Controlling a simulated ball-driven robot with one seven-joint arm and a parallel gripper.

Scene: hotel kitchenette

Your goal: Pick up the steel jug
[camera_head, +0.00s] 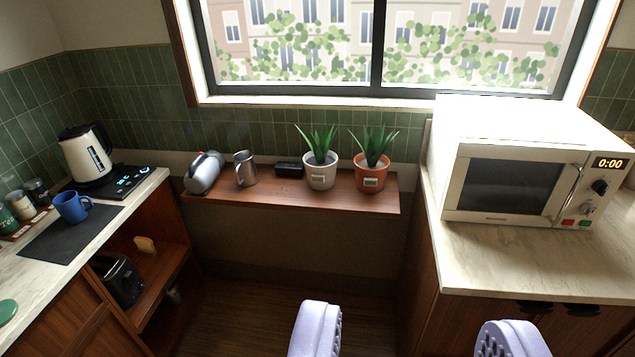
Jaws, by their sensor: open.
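A steel jug (245,169) stands upright on the wooden shelf (290,200) under the window, left of the middle. My gripper (415,340) shows as two pale lilac fingers at the bottom edge, right of the middle. The fingers are wide apart with nothing between them. The gripper is well in front of the shelf and to the right of the jug, not touching it.
A small black object (288,170), a white-potted plant (320,170) and an orange-potted plant (371,173) stand right of the jug. A microwave (505,185) sits on the right counter. A kettle (84,154) and blue mug (72,207) are on the left counter. The floor between counters is clear.

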